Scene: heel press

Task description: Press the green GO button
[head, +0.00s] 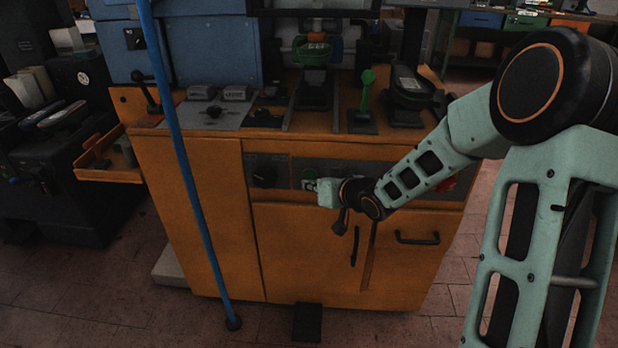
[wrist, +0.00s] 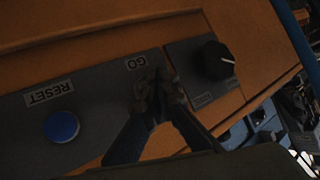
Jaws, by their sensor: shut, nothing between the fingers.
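The GO label (wrist: 137,62) is on a grey control panel (wrist: 100,98) in the wrist view and reads upside down. My gripper (wrist: 158,93) is shut and empty, its fingertips over the spot beside that label. They hide the green button there, so I cannot tell whether they touch it. In the head view a small green patch, which looks like the green GO button (head: 308,173), shows on the cabinet front just left of my wrist.
A blue button (wrist: 62,126) with a RESET label (wrist: 48,93) is on the same panel. A black rotary knob (wrist: 213,60) sits on a neighbouring panel. A blue pole (head: 190,185) stands before the orange cabinet (head: 200,220). A black pedal (head: 307,322) is on the floor.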

